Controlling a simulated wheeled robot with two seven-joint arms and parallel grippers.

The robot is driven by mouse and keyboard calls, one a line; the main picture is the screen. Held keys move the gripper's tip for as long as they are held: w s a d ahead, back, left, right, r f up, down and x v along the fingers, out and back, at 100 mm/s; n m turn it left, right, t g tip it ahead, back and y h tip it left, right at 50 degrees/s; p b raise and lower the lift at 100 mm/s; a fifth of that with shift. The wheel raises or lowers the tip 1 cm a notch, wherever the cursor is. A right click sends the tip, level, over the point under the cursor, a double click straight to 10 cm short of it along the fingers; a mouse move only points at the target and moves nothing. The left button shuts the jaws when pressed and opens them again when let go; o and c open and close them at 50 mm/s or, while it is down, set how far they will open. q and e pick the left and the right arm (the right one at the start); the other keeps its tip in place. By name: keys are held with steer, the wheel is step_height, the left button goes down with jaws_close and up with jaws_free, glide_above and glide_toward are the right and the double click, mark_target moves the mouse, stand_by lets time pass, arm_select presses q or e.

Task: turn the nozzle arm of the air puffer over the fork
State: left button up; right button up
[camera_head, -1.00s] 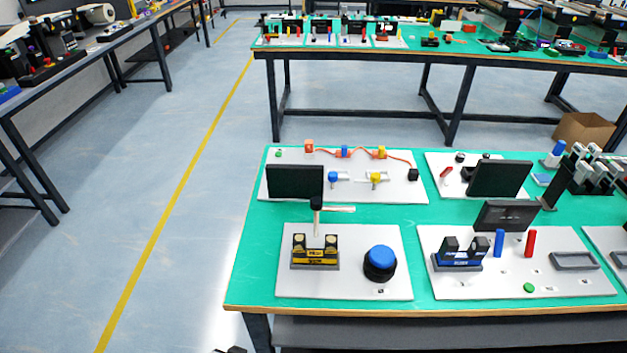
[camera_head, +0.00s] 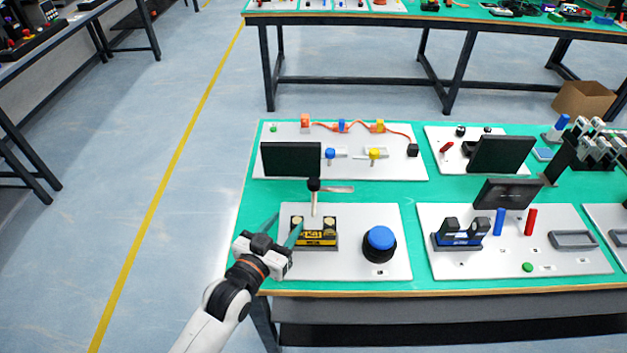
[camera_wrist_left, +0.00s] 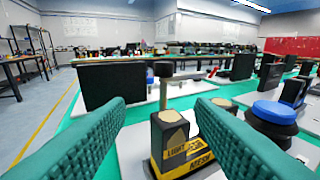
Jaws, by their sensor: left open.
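The air puffer is a pale post (camera_head: 314,208) with a black head (camera_head: 313,185) and a light nozzle arm (camera_head: 338,189) pointing right. It stands just behind the fork (camera_head: 317,239), a black and yellow block with two upright prongs. The nozzle arm points off to the right, not along the fork. My left gripper (camera_head: 281,229) is open and empty at the fork's left, with teal fingers pointing away from me. In the left wrist view, the post (camera_wrist_left: 163,92) shows between the fingers (camera_wrist_left: 160,103), farther off, and the fork (camera_wrist_left: 181,145) is below, towards the right finger. My right gripper is out of view.
A blue push button (camera_head: 380,238) sits right of the fork on the same white board (camera_head: 345,268). A dark panel (camera_head: 290,159) stands behind the puffer. Another board (camera_head: 470,262) with a blue-based fork is to the right. The green table's left strip is free.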

mark_target(310, 186)
arm_select(q)
steer(key=shift+w+d+r+t+h, duration=0.3)
steer(key=shift+w+d+r, duration=0.15)
steer(key=shift+w, duration=0.15)
steer(key=shift+w+d+r+t+h, duration=0.2)
steer(key=shift+w+d+r+h, duration=0.15)
steer(key=shift+w, duration=0.2)
steer(key=p+x, duration=0.1)
steer(key=x, duration=0.9)
steer(key=shift+w+d, duration=0.1)
steer(key=shift+w, duration=0.25)
steer(key=shift+f, duration=0.1)
jaws_close()
